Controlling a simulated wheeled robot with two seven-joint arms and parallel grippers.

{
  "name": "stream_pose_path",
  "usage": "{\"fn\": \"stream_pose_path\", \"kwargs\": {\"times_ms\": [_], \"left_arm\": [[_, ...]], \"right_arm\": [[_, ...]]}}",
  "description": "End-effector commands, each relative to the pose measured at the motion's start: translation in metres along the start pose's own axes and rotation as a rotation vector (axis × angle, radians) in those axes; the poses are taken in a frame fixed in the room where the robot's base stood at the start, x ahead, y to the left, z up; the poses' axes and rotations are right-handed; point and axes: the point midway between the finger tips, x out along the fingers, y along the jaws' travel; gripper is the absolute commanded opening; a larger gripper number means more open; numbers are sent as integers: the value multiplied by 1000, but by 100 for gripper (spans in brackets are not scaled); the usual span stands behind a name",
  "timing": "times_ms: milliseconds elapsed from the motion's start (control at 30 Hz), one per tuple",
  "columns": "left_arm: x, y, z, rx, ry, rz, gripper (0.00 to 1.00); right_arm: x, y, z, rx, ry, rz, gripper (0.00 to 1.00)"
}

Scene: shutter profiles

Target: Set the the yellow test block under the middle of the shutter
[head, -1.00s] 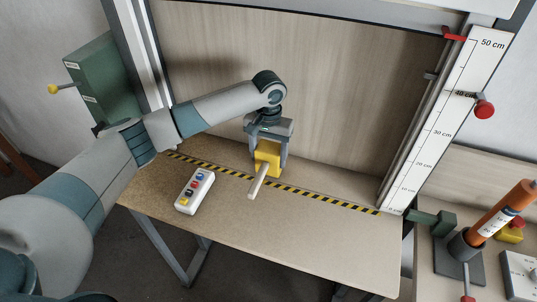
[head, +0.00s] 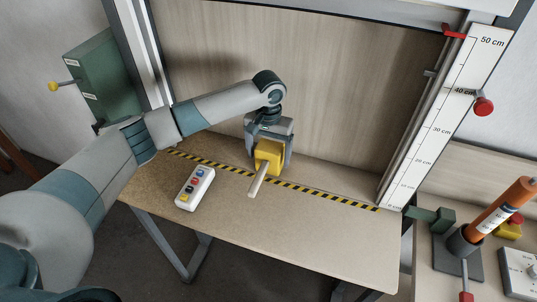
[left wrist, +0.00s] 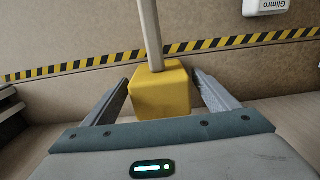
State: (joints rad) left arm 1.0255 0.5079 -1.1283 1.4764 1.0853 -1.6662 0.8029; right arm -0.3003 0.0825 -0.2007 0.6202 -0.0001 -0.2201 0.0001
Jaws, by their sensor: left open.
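The yellow test block (head: 269,156) with its pale stick handle (head: 258,180) stands on the table at the black-and-yellow striped line (head: 318,199), near the middle of the opening. My left gripper (head: 268,160) is around the block from above, its fingers on either side. In the left wrist view the block (left wrist: 161,92) sits between the two spread fingers (left wrist: 162,97), with a gap showing at each side. The shutter's lower edge (head: 345,16) is raised high at the top of the head view. My right gripper is not in view.
A white button box (head: 195,189) lies on the table left of the block. A white cm scale (head: 440,125) with red markers stands at the right upright. An orange cylinder (head: 503,203) stands on a side bench at right. The table's front right is clear.

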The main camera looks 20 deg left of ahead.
Motion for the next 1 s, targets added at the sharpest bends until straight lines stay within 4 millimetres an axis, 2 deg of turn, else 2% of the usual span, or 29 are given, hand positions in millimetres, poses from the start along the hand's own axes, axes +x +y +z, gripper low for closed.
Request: {"fn": "stream_pose_path", "kwargs": {"times_ms": [267, 700, 800, 1000], "left_arm": [[-25, 0, -1, 0, 4, 0, 81], [-100, 0, -1, 0, 3, 0, 81], [-111, 0, -1, 0, 3, 1, 81], [-120, 0, 0, 0, 0, 1, 81]], "right_arm": [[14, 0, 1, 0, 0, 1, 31], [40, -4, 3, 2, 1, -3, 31], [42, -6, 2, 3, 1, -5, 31], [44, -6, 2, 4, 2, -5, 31]]}}
